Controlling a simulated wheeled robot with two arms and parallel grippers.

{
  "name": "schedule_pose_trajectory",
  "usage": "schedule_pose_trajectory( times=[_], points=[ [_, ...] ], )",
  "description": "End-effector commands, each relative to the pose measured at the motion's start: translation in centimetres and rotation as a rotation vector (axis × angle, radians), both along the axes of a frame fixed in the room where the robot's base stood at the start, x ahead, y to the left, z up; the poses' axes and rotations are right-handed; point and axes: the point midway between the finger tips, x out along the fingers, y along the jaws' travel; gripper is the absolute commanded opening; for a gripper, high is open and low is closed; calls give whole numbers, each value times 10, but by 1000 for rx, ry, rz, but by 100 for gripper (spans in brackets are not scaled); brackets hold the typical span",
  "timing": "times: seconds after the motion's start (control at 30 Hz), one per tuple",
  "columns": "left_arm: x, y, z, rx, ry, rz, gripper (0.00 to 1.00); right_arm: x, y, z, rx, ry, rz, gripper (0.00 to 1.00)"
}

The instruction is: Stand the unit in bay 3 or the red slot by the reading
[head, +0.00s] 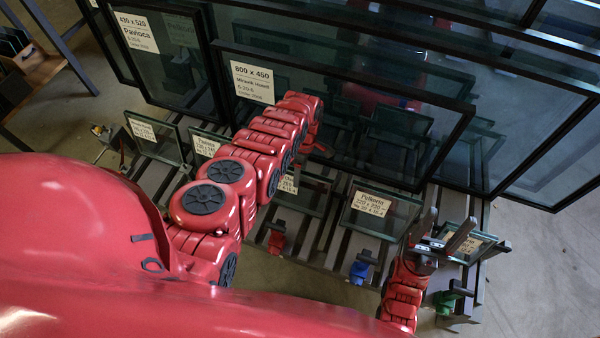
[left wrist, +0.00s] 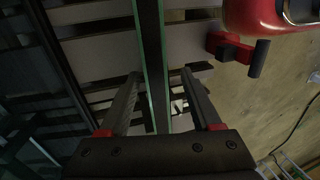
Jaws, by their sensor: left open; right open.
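A large dark-framed glass pane labelled 800 x 450 (head: 252,82) leans at the back of the rack. Smaller labelled panes stand in front of it, including one marked Pelloria (head: 371,205). A red clamp (head: 277,240), a blue clamp (head: 360,268) and a green clamp (head: 450,297) sit along the rack's front. My left gripper (left wrist: 157,73) is open, with a dark upright edge with a green glass line (left wrist: 152,40) between its fingers; contact is unclear. In the head view my arm mostly hides it. My right gripper (head: 448,222) is open beside the rightmost small pane (head: 474,243).
Large dark-framed panes fill the back, including one labelled Pavioca (head: 138,32). A shelf with a wooden board (head: 36,70) stands at the far left. Bare floor (head: 550,270) shows at the right. A red part with a dark handle (left wrist: 238,48) is right of my left gripper.

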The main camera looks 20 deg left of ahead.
Motion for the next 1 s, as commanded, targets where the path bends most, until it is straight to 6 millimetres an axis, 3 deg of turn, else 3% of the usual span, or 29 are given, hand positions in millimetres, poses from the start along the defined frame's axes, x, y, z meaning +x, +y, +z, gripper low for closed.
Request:
schedule_pose_trajectory(
  times=[0.17,0.27,0.5,0.8,1.0],
  points=[
    [0,0,2,0,0,0,65,0,0,1,0,0,0,63],
    [4,0,14,1,-1,0,65,0,0,7,0,0,0,63],
    [15,-1,63,0,0,0,65,0,0,21,0,0,0,63],
    [34,-1,132,0,-2,1,65,0,0,25,0,0,0,63],
    [41,-2,160,0,-3,0,65,0,0,26,0,0,0,63]
  ],
)
